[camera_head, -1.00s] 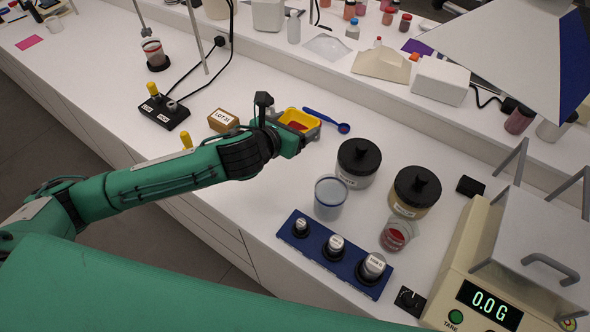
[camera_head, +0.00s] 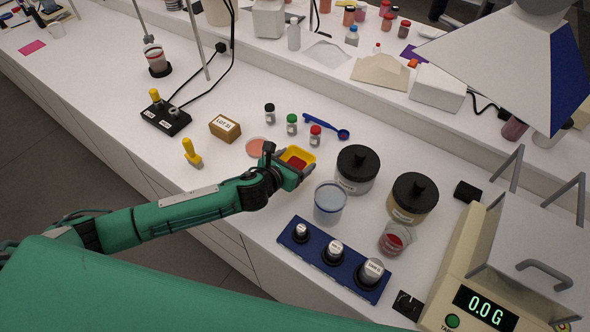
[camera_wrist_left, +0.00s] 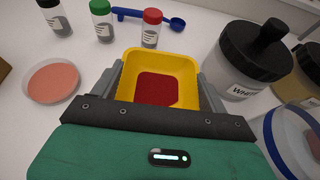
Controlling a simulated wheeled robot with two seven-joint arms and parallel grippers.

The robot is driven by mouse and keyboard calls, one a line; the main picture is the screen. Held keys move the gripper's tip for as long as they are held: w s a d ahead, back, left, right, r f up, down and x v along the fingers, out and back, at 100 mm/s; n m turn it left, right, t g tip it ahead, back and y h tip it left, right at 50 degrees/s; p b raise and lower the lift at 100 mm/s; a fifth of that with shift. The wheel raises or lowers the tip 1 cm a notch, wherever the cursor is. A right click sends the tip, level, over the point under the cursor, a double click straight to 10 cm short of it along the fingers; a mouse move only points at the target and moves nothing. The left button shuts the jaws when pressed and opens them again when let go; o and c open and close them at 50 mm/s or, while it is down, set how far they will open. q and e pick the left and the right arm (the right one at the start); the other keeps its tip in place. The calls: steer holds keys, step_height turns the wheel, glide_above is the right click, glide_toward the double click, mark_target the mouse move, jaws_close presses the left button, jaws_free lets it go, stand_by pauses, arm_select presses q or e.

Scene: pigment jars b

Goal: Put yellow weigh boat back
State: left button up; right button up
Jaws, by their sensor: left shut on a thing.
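The yellow weigh boat (camera_head: 297,158) is a small square tray with red powder on its floor. My left gripper (camera_head: 288,173) is shut on it, a finger on each side, as the left wrist view shows around the boat (camera_wrist_left: 160,63). The boat is out over the white bench, in front of the small vials and left of the black-lidded jars; whether it touches the bench I cannot tell. My right gripper is not in view.
Three small vials with black (camera_head: 270,107), green (camera_head: 292,119) and red (camera_head: 315,129) caps stand behind the boat near a blue scoop (camera_head: 330,125). A pink disc (camera_head: 260,148) lies left. A clear beaker (camera_head: 330,203), jars (camera_head: 357,168) and the balance (camera_head: 490,310) stand right.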

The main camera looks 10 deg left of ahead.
arm_select(q)
step_height(320, 180, down, 5)
steer(key=shift+r, duration=0.1)
steer(key=shift+f, duration=0.2)
steer(key=shift+f, duration=0.15)
steer(key=o, duration=1)
steer(key=shift+c, duration=0.2)
